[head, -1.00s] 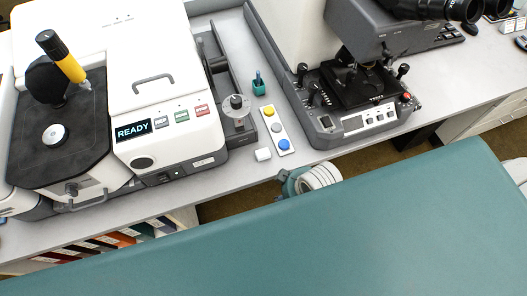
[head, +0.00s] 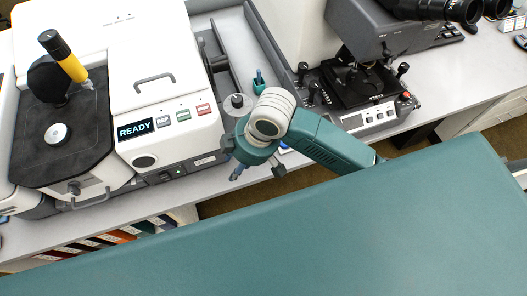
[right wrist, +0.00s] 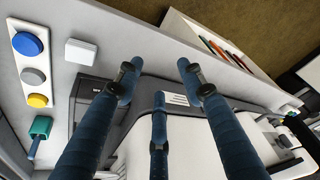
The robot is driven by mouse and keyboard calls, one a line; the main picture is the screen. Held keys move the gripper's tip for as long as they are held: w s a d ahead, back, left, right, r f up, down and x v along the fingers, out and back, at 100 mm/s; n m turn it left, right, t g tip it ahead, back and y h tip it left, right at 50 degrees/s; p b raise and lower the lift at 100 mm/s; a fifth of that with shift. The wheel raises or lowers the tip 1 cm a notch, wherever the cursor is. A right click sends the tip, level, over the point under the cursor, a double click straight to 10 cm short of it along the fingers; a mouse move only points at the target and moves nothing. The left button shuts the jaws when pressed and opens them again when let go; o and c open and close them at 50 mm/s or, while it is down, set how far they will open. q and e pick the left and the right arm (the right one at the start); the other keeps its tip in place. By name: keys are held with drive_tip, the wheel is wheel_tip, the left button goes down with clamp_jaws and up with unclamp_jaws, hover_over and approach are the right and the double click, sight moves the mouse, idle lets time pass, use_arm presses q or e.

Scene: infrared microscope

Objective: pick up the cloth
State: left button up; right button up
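A small white square block, which may be the folded cloth (right wrist: 81,52), lies on the grey bench beside the button strip in the right wrist view. In the head view my right wrist hides it. My right gripper (right wrist: 158,73) is open and empty, its dark blue fingers spread apart. In the wrist view the white square lies left of the fingertips and apart from them. In the head view the right gripper (head: 257,173) hangs over the bench's front edge, right of the white instrument. My left gripper is not in view.
A strip with blue, grey and yellow buttons (right wrist: 31,72) and a teal holder (right wrist: 40,128) stand near the white square. The white instrument (head: 168,90) with a READY display is left, the microscope (head: 360,85) right. The bench is narrow between them.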

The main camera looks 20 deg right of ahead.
drive_tip(key=w+d+r+n+g+h, duration=0.25)
drive_tip(key=w+d, duration=0.35)
drive_tip(key=d, duration=0.3)
drive_tip(key=shift+t+h, duration=0.45)
wheel_tip(320, 180, down, 5)
drive_tip(key=shift+w+d+p, duration=0.1)
drive_tip(key=shift+d+p, duration=0.05)
drive_tip(key=shift+p, duration=0.25)
drive_tip(key=shift+f, duration=0.55)
wheel_tip(320, 180, down, 4)
drive_tip(key=shift+f+p, duration=0.25)
drive_tip(key=shift+p, duration=0.5)
drive_tip(key=shift+c, duration=0.5)
drive_tip(key=c, duration=0.4)
